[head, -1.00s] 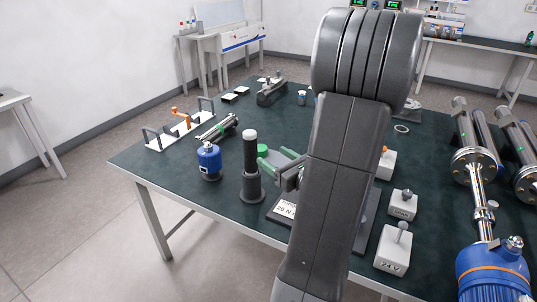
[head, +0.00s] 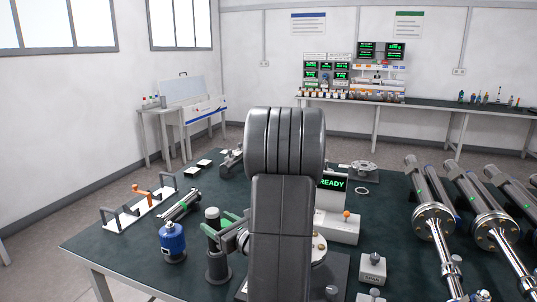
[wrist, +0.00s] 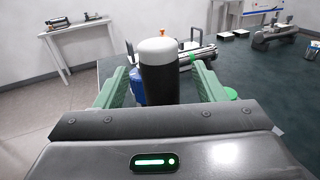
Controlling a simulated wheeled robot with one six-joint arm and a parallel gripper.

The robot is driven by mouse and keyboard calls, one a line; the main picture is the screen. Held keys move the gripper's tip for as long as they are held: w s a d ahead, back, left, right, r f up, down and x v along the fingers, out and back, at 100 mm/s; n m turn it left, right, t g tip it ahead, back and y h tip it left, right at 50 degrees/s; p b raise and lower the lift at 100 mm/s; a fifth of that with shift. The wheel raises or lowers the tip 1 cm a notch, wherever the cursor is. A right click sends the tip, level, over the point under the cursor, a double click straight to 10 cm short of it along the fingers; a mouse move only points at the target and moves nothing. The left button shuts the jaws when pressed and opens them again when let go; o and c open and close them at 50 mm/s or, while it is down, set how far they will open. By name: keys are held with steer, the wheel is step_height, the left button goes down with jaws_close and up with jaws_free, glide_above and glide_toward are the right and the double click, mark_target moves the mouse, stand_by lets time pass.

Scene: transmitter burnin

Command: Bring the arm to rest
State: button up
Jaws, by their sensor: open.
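My gripper (head: 228,234) is open, with its green fingers at a black upright cylinder (head: 216,262) with a pale top. In the wrist view, the open fingers of my gripper (wrist: 159,76) stand to the left and right of the black cylinder (wrist: 160,86), whose white cap faces up. I cannot tell whether either finger touches it. My grey arm fills the middle of the head view and hides part of the table behind it. The cylinder stands upright on the dark green table (head: 120,250).
A blue canister (head: 172,241) stands just left of the cylinder. A white rack (head: 138,213) with an orange lever lies further left. A READY display unit (head: 337,222) and a white block (head: 372,268) are right of my arm. Large flanged metal tubes (head: 432,222) occupy the right side.

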mark_target(209, 209)
steer(key=x, duration=0.4)
steer(key=shift+w+a, duration=0.1)
steer(key=shift+a, duration=0.1)
steer(key=shift+r+p, duration=0.5)
steer(key=shift+p, duration=0.1)
steer(key=shift+f, duration=0.15)
steer(key=shift+f+b, duration=0.4)
steer(key=shift+b, duration=0.15)
steer(key=b+v, duration=0.1)
steer(key=v, duration=1.3)
steer(key=p+x, duration=0.1)
steer(key=x, duration=1.2)
steer(key=shift+w+a+r, duration=0.1)
steer(key=shift+w+a, duration=0.1)
step_height(209, 209, up, 7)
steer(key=p, duration=0.7)
steer(key=shift+w+a, duration=0.15)
